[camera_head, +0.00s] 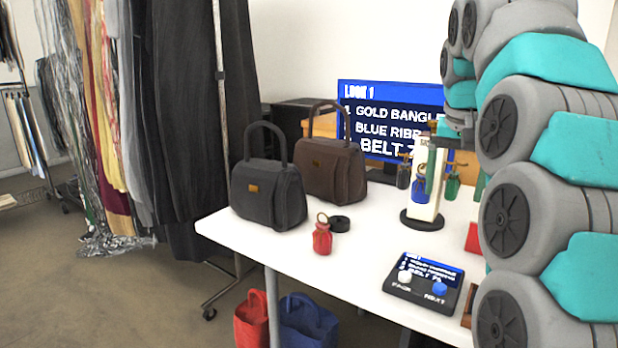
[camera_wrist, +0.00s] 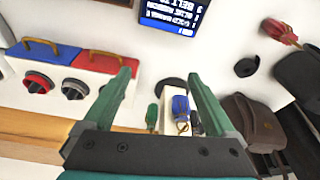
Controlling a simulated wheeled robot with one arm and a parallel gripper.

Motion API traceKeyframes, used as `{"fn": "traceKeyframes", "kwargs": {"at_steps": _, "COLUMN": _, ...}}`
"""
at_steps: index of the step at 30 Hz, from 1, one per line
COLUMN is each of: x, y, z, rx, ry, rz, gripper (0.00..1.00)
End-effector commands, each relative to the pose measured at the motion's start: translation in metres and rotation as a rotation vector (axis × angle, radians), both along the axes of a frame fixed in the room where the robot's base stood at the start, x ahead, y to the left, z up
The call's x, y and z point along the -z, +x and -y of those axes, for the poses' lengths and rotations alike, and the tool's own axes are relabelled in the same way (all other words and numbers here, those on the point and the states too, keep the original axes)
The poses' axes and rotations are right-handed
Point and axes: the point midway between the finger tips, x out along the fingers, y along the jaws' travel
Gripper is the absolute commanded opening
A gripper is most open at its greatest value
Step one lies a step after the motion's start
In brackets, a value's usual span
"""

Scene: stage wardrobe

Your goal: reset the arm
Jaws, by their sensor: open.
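My gripper (camera_wrist: 160,78) shows in the wrist view as two green fingers spread wide apart. Nothing is clamped between them. In the head view my arm comes down the right side, and the gripper (camera_head: 456,172) is partly hidden near the white display stand (camera_head: 428,205). In the wrist view a blue tagged item (camera_wrist: 181,108) and a green one (camera_wrist: 152,115) appear between the fingers, beyond them. I cannot tell how close the fingers are to these items.
A white table (camera_head: 350,265) holds a black handbag (camera_head: 268,195), a brown handbag (camera_head: 330,170), a red charm (camera_head: 322,238), a black roll (camera_head: 340,224) and a button console (camera_head: 424,282). A screen (camera_head: 385,120) stands behind.

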Motion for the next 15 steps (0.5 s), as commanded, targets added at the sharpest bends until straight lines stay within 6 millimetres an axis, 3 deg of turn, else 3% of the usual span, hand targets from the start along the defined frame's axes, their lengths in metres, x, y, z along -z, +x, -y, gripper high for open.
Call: {"fn": "traceKeyframes", "kwargs": {"at_steps": 15, "x": 0.028, "y": -0.027, "z": -0.021, "rx": -0.089, "ry": -0.005, "rz": -0.057, "gripper": 0.91}}
